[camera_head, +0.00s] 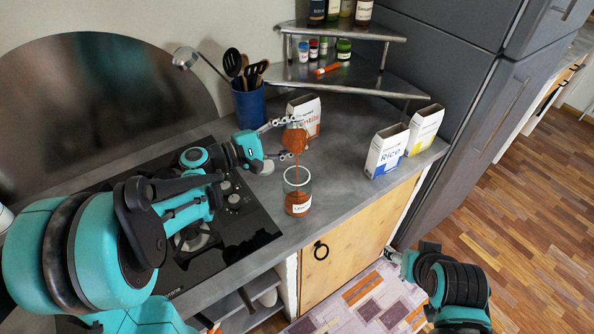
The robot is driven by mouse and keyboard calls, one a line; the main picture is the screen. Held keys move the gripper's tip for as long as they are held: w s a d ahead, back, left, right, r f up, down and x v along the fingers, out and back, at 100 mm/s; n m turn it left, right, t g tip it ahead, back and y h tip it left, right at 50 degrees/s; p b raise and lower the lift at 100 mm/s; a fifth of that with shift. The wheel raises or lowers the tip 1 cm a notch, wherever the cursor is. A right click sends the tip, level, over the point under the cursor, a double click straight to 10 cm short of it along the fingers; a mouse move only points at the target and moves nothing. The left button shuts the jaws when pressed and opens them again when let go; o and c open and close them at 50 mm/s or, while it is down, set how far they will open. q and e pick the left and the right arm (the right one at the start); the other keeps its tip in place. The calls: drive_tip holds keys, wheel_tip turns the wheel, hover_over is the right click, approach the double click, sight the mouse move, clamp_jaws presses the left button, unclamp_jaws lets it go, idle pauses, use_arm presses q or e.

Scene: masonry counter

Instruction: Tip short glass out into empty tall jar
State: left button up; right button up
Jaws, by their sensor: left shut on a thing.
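My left gripper (286,139) is shut on the short glass (294,140), which is tipped over above the tall jar. Orange-red grains fill the glass and fall in a thin stream into the jar. The tall jar (298,180) is clear, stands upright on the counter and has a white label on its front. Orange-red grains show in its lower part. The glass is above the jar's mouth and apart from it. My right gripper (398,262) is low at the right, away from the counter top; its fingers are too unclear to read.
A lentils box (307,108) stands behind the glass. A rice box (386,151) and a yellow-and-white box (425,129) stand at the right. A blue utensil holder (249,106) is behind my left gripper. A black hob (231,226) lies left of the jar.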

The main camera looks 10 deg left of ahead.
use_arm(q)
drive_tip(key=shift+f+m+b, duration=0.2)
drive_tip(key=shift+m+b, duration=0.4)
drive_tip(key=shift+b, duration=0.05)
idle(1.5)
drive_tip(key=shift+s+r+m+t+h, duration=0.3)
drive_tip(key=shift+r+m+t+h, duration=0.15)
drive_tip(key=shift+m, duration=0.35)
idle(2.0)
drive_tip(key=shift+s+d+f+m+b, duration=0.1)
drive_tip(key=shift+f+m+b, duration=0.1)
drive_tip(key=shift+m+b, duration=0.35)
idle(0.7)
